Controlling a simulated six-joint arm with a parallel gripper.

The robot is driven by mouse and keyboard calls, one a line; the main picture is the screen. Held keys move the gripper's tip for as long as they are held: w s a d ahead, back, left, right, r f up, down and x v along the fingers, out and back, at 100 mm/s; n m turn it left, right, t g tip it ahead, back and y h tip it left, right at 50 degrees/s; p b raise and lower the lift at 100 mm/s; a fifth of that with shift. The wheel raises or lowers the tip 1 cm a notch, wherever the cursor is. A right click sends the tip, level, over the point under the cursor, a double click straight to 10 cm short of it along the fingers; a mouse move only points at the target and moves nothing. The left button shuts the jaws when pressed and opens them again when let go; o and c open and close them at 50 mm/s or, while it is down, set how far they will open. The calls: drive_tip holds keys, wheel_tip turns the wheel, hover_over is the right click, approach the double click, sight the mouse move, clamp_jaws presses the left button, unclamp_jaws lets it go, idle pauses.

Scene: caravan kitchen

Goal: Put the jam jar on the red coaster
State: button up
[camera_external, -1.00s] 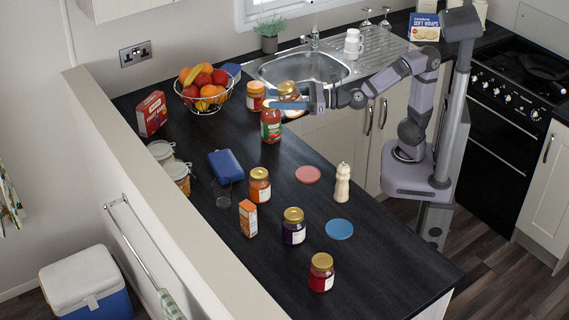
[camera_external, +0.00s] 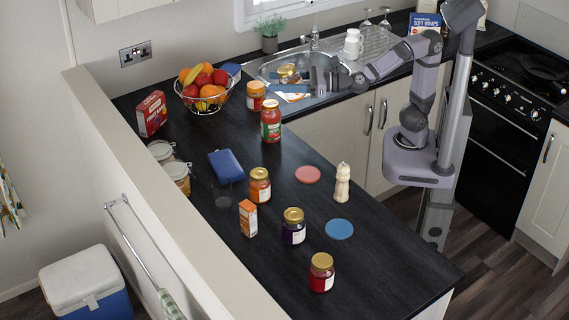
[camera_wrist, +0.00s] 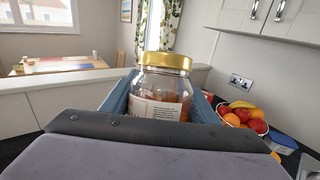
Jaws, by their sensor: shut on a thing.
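My gripper (camera_external: 286,86) is shut on a gold-lidded glass jar (camera_external: 289,74) and holds it upright in front of the sink. In the wrist view the held jar (camera_wrist: 162,90) has reddish-brown contents and a pale printed label, with blue fingers on both sides. A finger hides part of it in the external view. The red coaster (camera_external: 308,174) lies flat and bare on the dark counter, well below and apart from my gripper. Other gold-lidded jars stand on the counter: orange (camera_external: 259,186), dark purple (camera_external: 293,227) and red (camera_external: 321,272).
A red sauce jar (camera_external: 270,121) and an orange jar (camera_external: 256,96) stand near my gripper. A pepper mill (camera_external: 342,183) stands right of the coaster, a blue coaster (camera_external: 339,229) in front. A glass (camera_external: 222,195), blue item (camera_external: 226,165) and orange carton (camera_external: 248,218) stand left.

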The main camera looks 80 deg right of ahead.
wheel_tip(320, 180, down, 21)
drive_tip(key=b, duration=2)
drive_tip(key=shift+f, duration=0.15)
drive_tip(key=shift+f+b, duration=1.45)
drive_tip(key=shift+f, duration=3.3)
drive_tip(key=shift+f+b, duration=0.2)
drive_tip(key=shift+b, duration=0.15)
drive_tip(key=o, duration=1.5)
drive_tip(key=shift+p, duration=0.65)
drive_tip(key=shift+s, duration=0.1)
drive_tip(key=shift+o, duration=0.3)
drive_tip(key=shift+s+d+f, duration=0.1)
drive_tip(key=shift+s+d, duration=0.1)
drive_tip(key=shift+s, duration=0.95)
drive_tip(key=shift+s+d+r, duration=0.1)
drive_tip(key=shift+s+d, duration=0.1)
drive_tip(key=shift+s, duration=1)
drive_tip(key=shift+s+d+f, duration=0.1)
drive_tip(key=shift+s+d, duration=0.1)
drive_tip(key=shift+s, duration=0.95)
